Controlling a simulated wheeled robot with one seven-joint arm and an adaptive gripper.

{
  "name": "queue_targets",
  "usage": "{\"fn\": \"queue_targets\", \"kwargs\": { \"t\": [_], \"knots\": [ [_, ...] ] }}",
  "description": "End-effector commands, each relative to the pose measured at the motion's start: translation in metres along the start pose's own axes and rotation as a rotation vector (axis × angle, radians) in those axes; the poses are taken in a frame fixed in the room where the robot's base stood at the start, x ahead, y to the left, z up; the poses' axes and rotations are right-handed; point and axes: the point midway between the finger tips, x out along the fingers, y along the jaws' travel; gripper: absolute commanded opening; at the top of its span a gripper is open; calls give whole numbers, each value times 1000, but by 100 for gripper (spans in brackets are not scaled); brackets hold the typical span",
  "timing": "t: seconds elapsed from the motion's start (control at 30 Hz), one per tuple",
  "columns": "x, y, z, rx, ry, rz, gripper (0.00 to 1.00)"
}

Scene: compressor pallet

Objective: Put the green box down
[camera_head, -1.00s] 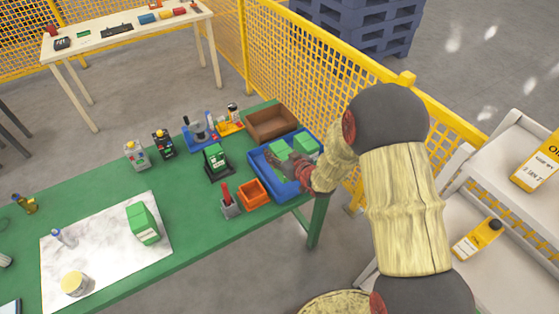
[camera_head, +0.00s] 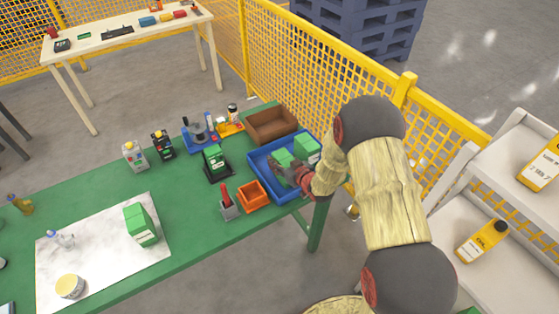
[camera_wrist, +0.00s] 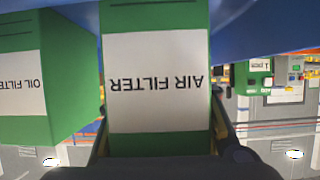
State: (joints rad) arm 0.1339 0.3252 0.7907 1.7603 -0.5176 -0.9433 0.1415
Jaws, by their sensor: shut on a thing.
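My gripper (camera_head: 288,173) is shut on a green box with a white "AIR FILTER" label (camera_wrist: 155,85), which fills the middle of the wrist view. In the head view this green box (camera_head: 282,157) is at the blue tray (camera_head: 263,185), partly hidden by the gripper. Whether its underside touches the tray floor cannot be told. A second green box, labelled "OIL FILTER" (camera_wrist: 45,85), is close beside it; it also shows on the right in the tray in the head view (camera_head: 306,148).
A brown bin (camera_head: 271,125) stands behind the tray, and an orange bin (camera_head: 253,193) stands left of its front. Another green box (camera_head: 141,224) stands on a pale sheet (camera_head: 100,262) on the green table (camera_head: 85,192). A yellow mesh fence (camera_head: 330,90) runs behind.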

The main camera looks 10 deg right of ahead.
Motion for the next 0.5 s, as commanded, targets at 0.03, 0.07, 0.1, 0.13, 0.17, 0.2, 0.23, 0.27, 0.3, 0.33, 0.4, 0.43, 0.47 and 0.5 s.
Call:
{"fn": "queue_targets", "kwargs": {
  "t": [0.03, 0.07, 0.1, 0.13, 0.17, 0.2, 0.23, 0.27, 0.3, 0.33, 0.4, 0.43, 0.47, 0.5],
  "knots": [
    [1, 0, 1, 0, 1, 0, 8],
    [1, 0, 2, 0, 1, 0, 8],
    [1, 0, 4, 0, -1, 0, 43],
    [1, 0, 3, 0, -1, 0, 45],
    [1, 0, 3, 0, -1, 0, 47],
    [1, 0, 3, 0, -1, 0, 49],
    [1, 0, 3, 0, -1, 0, 51],
    [1, 0, 3, 0, -1, 0, 52],
    [1, 0, 3, 0, -1, 0, 55],
    [1, 0, 3, 0, -1, 0, 56],
    [1, 0, 3, 0, -1, 0, 60],
    [1, 0, 3, 0, -1, 0, 61],
    [1, 0, 3, 0, -1, 0, 61],
    [1, 0, 3, 0, -1, 0, 61]
  ]
}}
